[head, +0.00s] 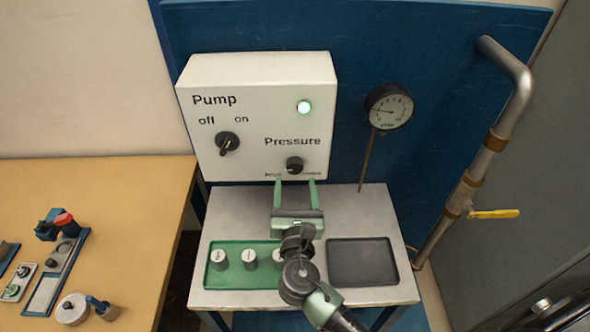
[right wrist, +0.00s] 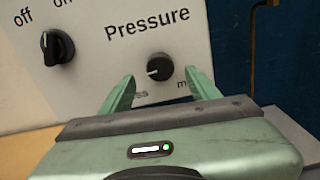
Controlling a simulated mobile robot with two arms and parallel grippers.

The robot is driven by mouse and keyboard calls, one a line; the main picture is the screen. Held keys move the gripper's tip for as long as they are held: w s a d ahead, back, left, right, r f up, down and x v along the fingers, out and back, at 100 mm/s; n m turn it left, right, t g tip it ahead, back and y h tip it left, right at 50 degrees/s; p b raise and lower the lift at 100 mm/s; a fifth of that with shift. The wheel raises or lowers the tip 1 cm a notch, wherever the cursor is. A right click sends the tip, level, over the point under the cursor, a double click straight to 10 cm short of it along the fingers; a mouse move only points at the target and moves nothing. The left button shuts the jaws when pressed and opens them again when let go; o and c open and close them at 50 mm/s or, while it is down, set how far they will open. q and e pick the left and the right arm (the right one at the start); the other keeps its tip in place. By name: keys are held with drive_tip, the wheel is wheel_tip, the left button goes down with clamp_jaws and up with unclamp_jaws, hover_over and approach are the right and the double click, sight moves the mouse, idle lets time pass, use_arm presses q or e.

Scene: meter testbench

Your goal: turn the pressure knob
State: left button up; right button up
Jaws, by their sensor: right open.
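The black pressure knob (head: 294,165) sits on the lower right of the white pump box, under the word "Pressure". It also shows in the right wrist view (right wrist: 160,67), with its pale mark pointing left. My right gripper (head: 295,181) is open and empty, just in front of and below the knob. In the right wrist view its green fingertips (right wrist: 166,80) stand to the left and right of the knob, apart from it. Whether they reach the panel is unclear. My left gripper is not in view.
A gauge (head: 389,106) stands right. Below are a green tray (head: 228,279) with white-topped weights and an empty dark tray (head: 362,262). A yellow-handled valve (head: 493,214) is far right.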

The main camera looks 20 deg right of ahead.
sight(295, 170)
drive_tip(key=p+x, duration=0.1)
drive_tip(key=x, duration=0.4)
drive_tip(key=shift+c, duration=0.3)
clamp_jaws()
drive_tip(key=shift+f, duration=0.1)
